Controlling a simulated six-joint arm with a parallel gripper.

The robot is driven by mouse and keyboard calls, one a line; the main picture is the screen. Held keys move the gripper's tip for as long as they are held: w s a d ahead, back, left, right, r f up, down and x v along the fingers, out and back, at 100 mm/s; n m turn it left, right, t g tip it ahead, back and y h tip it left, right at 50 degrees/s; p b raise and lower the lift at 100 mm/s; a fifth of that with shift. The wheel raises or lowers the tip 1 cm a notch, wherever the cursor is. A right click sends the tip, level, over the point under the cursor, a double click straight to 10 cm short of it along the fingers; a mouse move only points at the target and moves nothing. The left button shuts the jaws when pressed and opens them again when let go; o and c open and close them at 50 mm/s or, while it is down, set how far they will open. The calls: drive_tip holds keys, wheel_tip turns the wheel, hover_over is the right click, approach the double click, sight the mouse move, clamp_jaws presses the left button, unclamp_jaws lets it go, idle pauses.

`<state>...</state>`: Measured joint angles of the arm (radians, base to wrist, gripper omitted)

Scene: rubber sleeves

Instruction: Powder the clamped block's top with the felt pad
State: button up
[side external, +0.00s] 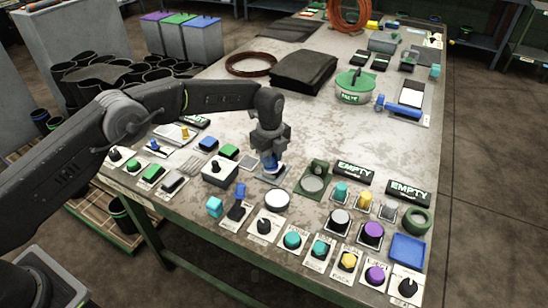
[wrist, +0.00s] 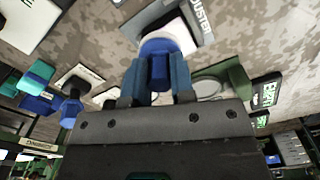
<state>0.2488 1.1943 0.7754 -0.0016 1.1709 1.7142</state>
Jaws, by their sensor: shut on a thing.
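My gripper (side external: 271,152) points down near the middle of the bench. In the wrist view its fingers (wrist: 159,80) are shut on the blue handle of a pad (wrist: 166,46) with a pale base, which I take to be the felt pad. The pad is over a plate marked "DUSTER" (wrist: 202,22); whether it touches the plate I cannot tell. The pad shows small and blue in the side view (side external: 268,167), partly hidden by the fingers. A pale block (side external: 411,95) sits in a grey holder beside a blue lever part (side external: 398,109) at right; I cannot be sure it is the clamped block.
A green plate with a round dish (side external: 314,182) is just right of my gripper. Several knobs and buttons crowd the front edge. A green lidded tin (side external: 355,86) and dark folded cloth (side external: 303,70) lie farther back. Bare bench (side external: 330,125) lies between.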

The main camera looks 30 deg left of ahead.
drive_tip(key=shift+a, duration=0.7)
drive_tip(key=shift+f, duration=0.1)
drive_tip(key=shift+r, duration=3.6)
drive_tip(key=shift+d, duration=0.1)
